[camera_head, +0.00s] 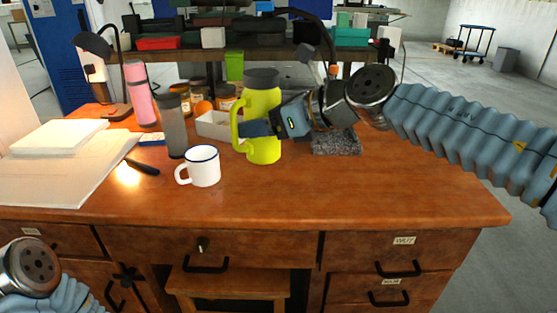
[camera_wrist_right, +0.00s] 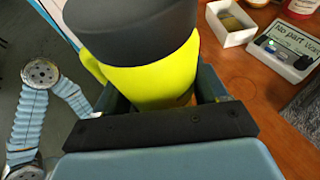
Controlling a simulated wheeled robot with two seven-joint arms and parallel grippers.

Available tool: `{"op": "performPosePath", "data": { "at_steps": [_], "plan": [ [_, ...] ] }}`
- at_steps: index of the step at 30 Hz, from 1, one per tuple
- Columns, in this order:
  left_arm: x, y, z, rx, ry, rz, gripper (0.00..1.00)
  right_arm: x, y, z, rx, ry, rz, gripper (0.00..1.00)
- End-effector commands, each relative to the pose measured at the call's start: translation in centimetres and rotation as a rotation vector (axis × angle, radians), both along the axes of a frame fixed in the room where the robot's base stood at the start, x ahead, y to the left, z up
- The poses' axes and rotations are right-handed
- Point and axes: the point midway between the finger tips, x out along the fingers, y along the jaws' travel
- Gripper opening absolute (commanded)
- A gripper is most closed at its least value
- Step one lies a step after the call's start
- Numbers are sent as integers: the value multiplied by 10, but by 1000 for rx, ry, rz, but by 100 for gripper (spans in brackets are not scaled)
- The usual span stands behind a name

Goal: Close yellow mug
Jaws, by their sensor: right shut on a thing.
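The yellow mug (camera_head: 263,148) is tall, yellow-green and upright on the wooden desk, with its handle to the left. A dark grey lid (camera_head: 262,79) sits on its top; I cannot tell whether it is fully closed. My right gripper (camera_head: 258,129) reaches in from the right and is shut on the mug's body at mid-height. In the right wrist view the mug (camera_wrist_right: 150,82) stands between the fingers, below the dark lid (camera_wrist_right: 130,28). Part of my left arm shows at the lower left of the head view, but its gripper is out of sight.
A white enamel mug (camera_head: 204,169) stands to the front left. A grey tumbler (camera_head: 174,125), a pink bottle (camera_head: 142,95), jars and a white tray (camera_head: 213,126) stand left of and behind the yellow mug. The desk's front right (camera_head: 400,190) is clear.

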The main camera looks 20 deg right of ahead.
Motion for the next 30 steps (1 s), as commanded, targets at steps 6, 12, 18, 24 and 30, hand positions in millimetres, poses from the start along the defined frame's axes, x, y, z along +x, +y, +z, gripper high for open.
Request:
{"op": "performPosePath", "data": {
  "at_steps": [6,12,18,24,30],
  "plan": [
    [0,1,-16,2,0,2,93,48,-27,-28,-1,3,-4,0],
    [0,1,-29,3,-1,5,93,78,-44,-62,0,3,-3,0],
    [1,3,-33,6,-2,9,93,92,-52,-78,0,0,-1,0],
    [1,3,-32,6,-2,9,93,93,-53,-78,1,-2,0,0],
    [1,3,-34,6,-2,9,93,96,-54,-84,0,0,0,0]
  ]
}}
